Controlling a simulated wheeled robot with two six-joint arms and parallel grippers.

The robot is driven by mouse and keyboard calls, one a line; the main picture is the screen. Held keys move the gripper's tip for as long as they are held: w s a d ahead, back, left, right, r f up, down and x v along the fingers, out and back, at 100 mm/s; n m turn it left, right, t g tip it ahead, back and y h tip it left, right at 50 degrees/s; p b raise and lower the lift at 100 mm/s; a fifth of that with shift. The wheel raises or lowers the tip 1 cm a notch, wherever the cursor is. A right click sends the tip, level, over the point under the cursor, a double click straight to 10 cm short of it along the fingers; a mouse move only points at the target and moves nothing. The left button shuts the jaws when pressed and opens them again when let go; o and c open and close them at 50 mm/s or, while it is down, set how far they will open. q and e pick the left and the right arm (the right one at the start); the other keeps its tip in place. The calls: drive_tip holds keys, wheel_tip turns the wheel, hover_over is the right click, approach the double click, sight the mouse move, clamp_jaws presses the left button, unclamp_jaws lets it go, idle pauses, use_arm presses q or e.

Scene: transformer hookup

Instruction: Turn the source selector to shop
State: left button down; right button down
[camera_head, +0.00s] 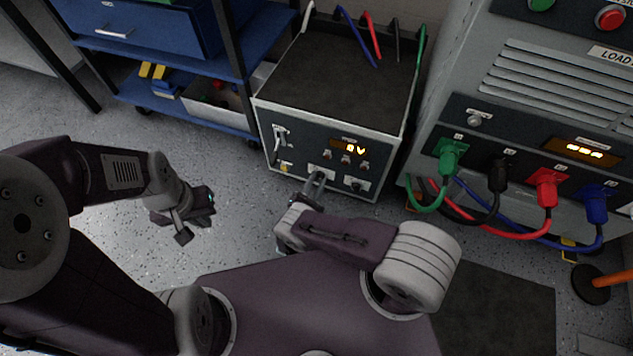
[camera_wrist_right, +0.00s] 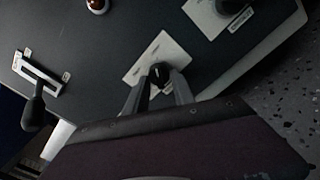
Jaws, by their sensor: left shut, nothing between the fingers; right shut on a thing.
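The source selector (camera_wrist_right: 160,75) is a black knob on a white plate on the dark front panel of the transformer box (camera_head: 335,120). My right gripper (camera_head: 318,180) reaches the lower middle of that panel. Its fingers are shut on the knob from both sides, as the right wrist view (camera_wrist_right: 158,88) shows. In the head view the gripper hides most of the knob. The lettering on its plate is too small to read, so I cannot tell its setting. My left gripper (camera_head: 190,212) is shut and empty, over the floor left of the box.
A second black knob (camera_head: 357,184) sits to the right on the panel, and a lever (camera_head: 279,140) at its left. A lit display (camera_head: 353,148) is above. The load cabinet (camera_head: 545,110) at right has coloured plugs and cables hanging low. A blue cart (camera_head: 165,30) stands behind left.

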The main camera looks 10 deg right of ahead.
drive_tip(key=shift+s+d+n+b, duration=0.1)
drive_tip(key=shift+n+b, duration=0.8)
drive_tip(key=shift+n, duration=1.6)
drive_tip(key=shift+s+d+n+b, duration=0.15)
drive_tip(key=shift+n+b, duration=0.7)
drive_tip(key=shift+n, duration=1.65)
drive_tip(key=shift+d+n+b, duration=0.1)
drive_tip(key=shift+n+b, duration=0.8)
drive_tip(key=shift+n, duration=1.6)
drive_tip(key=c, duration=1.1)
unclamp_jaws()
